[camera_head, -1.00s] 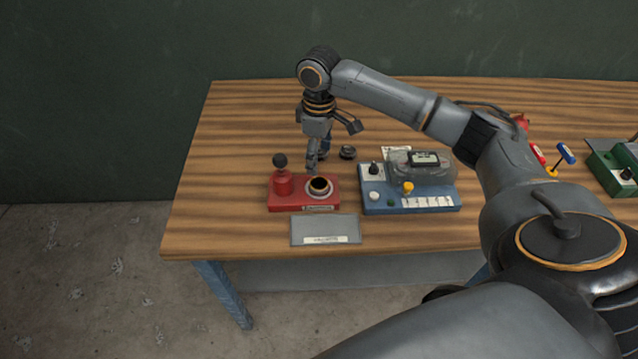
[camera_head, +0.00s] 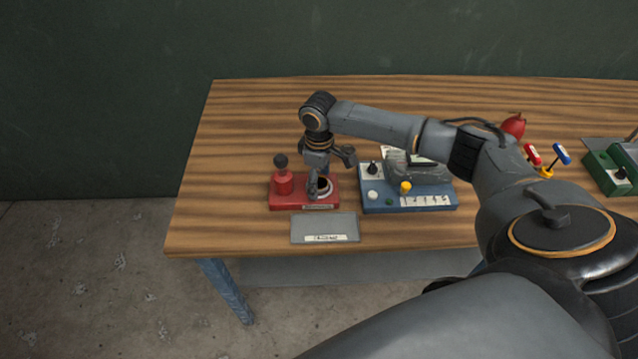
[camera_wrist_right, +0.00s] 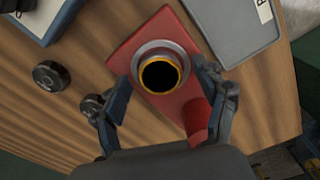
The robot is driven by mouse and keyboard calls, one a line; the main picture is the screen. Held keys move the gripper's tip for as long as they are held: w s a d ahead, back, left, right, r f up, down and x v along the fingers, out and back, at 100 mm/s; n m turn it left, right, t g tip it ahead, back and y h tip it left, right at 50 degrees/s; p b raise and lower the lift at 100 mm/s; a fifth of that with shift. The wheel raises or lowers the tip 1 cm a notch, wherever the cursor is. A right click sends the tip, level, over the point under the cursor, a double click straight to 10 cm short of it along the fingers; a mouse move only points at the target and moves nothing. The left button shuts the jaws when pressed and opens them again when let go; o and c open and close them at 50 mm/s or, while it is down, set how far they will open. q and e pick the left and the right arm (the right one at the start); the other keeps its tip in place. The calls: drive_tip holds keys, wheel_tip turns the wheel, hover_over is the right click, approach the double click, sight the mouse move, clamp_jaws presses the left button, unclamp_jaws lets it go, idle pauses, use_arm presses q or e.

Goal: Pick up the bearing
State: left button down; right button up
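The bearing (camera_wrist_right: 160,70) appears as a grey ring with a gold inner rim and a dark centre, sitting on a red base (camera_wrist_right: 128,58). In the head view the ring (camera_head: 325,186) is partly covered by my right gripper (camera_head: 317,182), which points down over the base (camera_head: 290,204). In the right wrist view my right gripper (camera_wrist_right: 163,85) is open, with one finger on each side of the ring. Gaps show between fingers and ring; how low the fingertips are is hard to tell. My left gripper is not in view.
A blue-based device (camera_head: 410,202) is close on the right. A grey labelled plate (camera_head: 325,226) lies in front. A black round part (camera_wrist_right: 50,76) lies nearby. The table's left side is clear.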

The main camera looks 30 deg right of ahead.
drive_tip(key=c, duration=1.1)
drive_tip(key=shift+c, duration=0.6)
drive_tip(key=shift+r, duration=0.15)
